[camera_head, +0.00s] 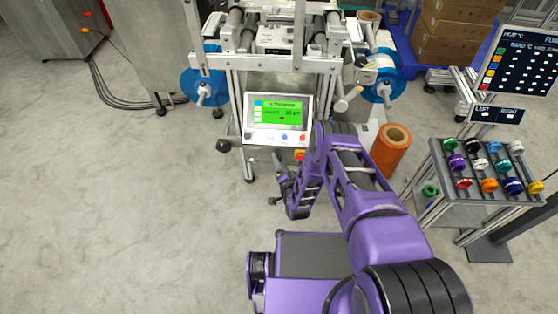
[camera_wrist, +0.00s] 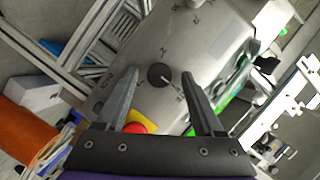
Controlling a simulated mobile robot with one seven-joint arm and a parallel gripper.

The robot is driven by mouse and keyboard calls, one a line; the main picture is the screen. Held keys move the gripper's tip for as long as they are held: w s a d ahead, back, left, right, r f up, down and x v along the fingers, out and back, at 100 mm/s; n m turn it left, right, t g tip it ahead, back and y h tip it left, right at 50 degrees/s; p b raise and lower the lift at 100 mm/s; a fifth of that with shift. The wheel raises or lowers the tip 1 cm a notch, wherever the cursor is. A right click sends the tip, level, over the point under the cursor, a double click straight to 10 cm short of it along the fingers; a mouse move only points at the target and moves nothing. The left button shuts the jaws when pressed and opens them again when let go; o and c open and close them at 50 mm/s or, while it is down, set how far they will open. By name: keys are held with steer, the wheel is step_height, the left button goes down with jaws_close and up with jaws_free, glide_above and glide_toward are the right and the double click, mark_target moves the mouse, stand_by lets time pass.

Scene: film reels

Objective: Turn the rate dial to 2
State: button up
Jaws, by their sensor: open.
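The rate dial is a small black round knob (camera_wrist: 159,75) with a light pointer mark, on a grey metal panel (camera_wrist: 205,45) with printed marks around it. The marks are too small to read. My gripper (camera_wrist: 160,80) is open in the wrist view, its two grey fingers on either side of the knob, with visible gaps; I cannot tell how far above the panel they are. In the head view my gripper (camera_head: 280,180) is low in front of the machine, and the dial cannot be made out there.
A red emergency button on a yellow base (camera_wrist: 139,127) sits close to the fingers. The machine's green screen (camera_head: 279,112) is above my gripper. An orange roll (camera_head: 391,150) stands to the right, beside a rack (camera_head: 470,203) of coloured spools.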

jaws_close()
stand_by(0.3)
steer(key=shift+r, duration=0.1)
steer(key=n+h, duration=0.3)
steer(key=n, duration=0.2)
steer(key=a+n+h, duration=0.1)
steer(key=n+h, duration=0.3)
steer(key=n, duration=0.2)
steer(key=n+h, duration=0.3)
steer(key=n, duration=0.2)
steer(key=shift+a+n+h, duration=0.3)
steer(key=shift+a+n, duration=0.05)
steer(key=shift+n, duration=0.05)
stand_by(0.7)
stand_by(0.4)
